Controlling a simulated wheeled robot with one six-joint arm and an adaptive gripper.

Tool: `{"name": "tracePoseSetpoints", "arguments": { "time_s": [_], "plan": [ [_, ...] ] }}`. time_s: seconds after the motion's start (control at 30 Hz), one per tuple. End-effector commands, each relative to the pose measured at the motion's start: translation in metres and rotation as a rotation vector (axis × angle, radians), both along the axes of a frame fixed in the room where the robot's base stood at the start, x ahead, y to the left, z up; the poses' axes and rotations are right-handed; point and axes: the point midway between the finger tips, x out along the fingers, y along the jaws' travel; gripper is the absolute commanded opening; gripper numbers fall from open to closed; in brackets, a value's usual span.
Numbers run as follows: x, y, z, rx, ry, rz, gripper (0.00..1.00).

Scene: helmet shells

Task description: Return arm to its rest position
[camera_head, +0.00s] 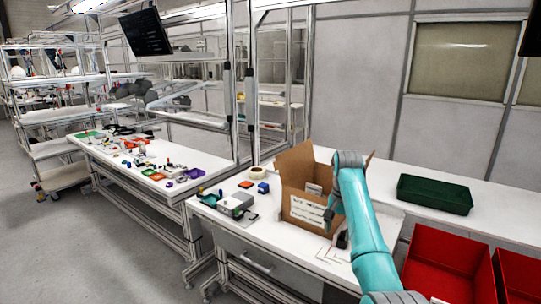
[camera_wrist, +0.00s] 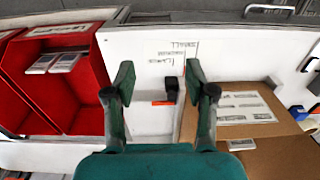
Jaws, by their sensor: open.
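My gripper (camera_wrist: 158,82) is open in the wrist view, its two dark green fingers spread above the white table with nothing held. A small dark upright object (camera_wrist: 171,86) with an orange piece beside it shows past the fingers; I cannot tell whether it stands between them or farther below. In the head view my teal arm (camera_head: 360,215) reaches up in front of the cardboard box, then bends at the top.
An open cardboard box (camera_head: 301,211) stands on the white table, close right of my gripper in the wrist view (camera_wrist: 262,150). Red bins (camera_head: 446,262) are at the right, one holding white packets (camera_wrist: 52,62). A green tray (camera_head: 434,194) lies behind. A tape roll (camera_head: 257,173) is left.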

Motion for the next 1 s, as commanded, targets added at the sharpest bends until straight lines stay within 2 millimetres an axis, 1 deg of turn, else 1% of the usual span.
{"name": "tracePoseSetpoints", "arguments": {
  "time_s": [0.03, 0.17, 0.27, 0.37, 0.47, 0.5, 0.57, 0.6, 0.67, 0.7, 0.8, 0.87, 1.0],
  "plan": [
    [-0.001, 0.000, -0.010, -0.001, -0.004, 0.003, 0.55],
    [-0.001, 0.001, -0.036, -0.001, -0.027, 0.015, 0.55],
    [-0.003, 0.001, -0.061, -0.003, -0.048, 0.026, 0.55],
    [-0.007, 0.002, -0.090, -0.005, -0.074, 0.038, 0.55],
    [-0.014, 0.003, -0.129, -0.008, -0.110, 0.057, 0.55],
    [-0.018, 0.003, -0.147, -0.010, -0.128, 0.065, 0.55],
    [-0.025, 0.004, -0.173, -0.012, -0.155, 0.078, 0.55],
    [-0.031, 0.005, -0.190, -0.014, -0.173, 0.087, 0.55],
    [-0.040, 0.005, -0.214, -0.018, -0.201, 0.100, 0.55],
    [-0.046, 0.006, -0.229, -0.021, -0.220, 0.108, 0.55],
    [-0.065, 0.007, -0.266, -0.027, -0.264, 0.131, 0.55],
    [-0.078, 0.008, -0.287, -0.032, -0.292, 0.143, 0.55],
    [-0.112, 0.010, -0.329, -0.044, -0.355, 0.173, 0.55]
  ]
}}
